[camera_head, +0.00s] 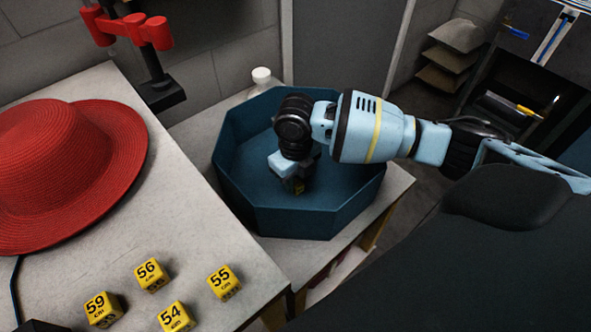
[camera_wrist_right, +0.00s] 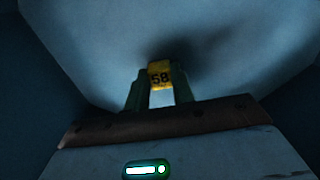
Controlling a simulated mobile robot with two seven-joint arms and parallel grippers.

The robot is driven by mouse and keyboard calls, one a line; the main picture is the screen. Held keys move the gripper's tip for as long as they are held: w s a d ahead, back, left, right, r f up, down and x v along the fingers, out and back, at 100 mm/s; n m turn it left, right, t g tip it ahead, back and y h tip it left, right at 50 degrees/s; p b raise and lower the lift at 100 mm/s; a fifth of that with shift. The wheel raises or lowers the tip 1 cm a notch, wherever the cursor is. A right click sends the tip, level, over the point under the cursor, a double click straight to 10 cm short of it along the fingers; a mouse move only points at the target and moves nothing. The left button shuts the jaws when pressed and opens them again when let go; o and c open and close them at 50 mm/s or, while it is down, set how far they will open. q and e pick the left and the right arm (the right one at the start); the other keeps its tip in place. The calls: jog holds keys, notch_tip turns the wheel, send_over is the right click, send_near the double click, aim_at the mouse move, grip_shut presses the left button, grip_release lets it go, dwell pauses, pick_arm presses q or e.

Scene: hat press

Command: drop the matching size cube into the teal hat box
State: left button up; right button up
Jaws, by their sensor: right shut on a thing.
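The teal hat box (camera_head: 335,223) is an open octagonal box on a lower surface right of the table. My right gripper (camera_head: 297,183) reaches down inside the box, within its walls. It is shut on a yellow cube (camera_head: 293,187), which is mostly hidden in the head view. In the right wrist view the cube (camera_wrist_right: 160,76) reads 58 and sits between the fingers (camera_wrist_right: 158,92), close above the box floor (camera_wrist_right: 230,50). I cannot tell whether the cube touches the floor. My left gripper is not in view.
Several yellow cubes, including 59 (camera_head: 103,309), 56 (camera_head: 151,273), 54 (camera_head: 176,317) and 55 (camera_head: 224,281), lie on the table (camera_head: 150,215). A red hat (camera_head: 60,170) rests at the left. A red-clamped stand (camera_head: 150,40) stands behind. A white bottle (camera_head: 261,77) is behind the box.

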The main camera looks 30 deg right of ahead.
jog(key=o, duration=1)
jog(key=shift+o, duration=0.2)
notch_tip(320, 180, up, 7)
jog(key=shift+f+p, duration=0.2)
jog(key=shift+p, duration=0.45)
jog(key=shift+r, duration=0.55)
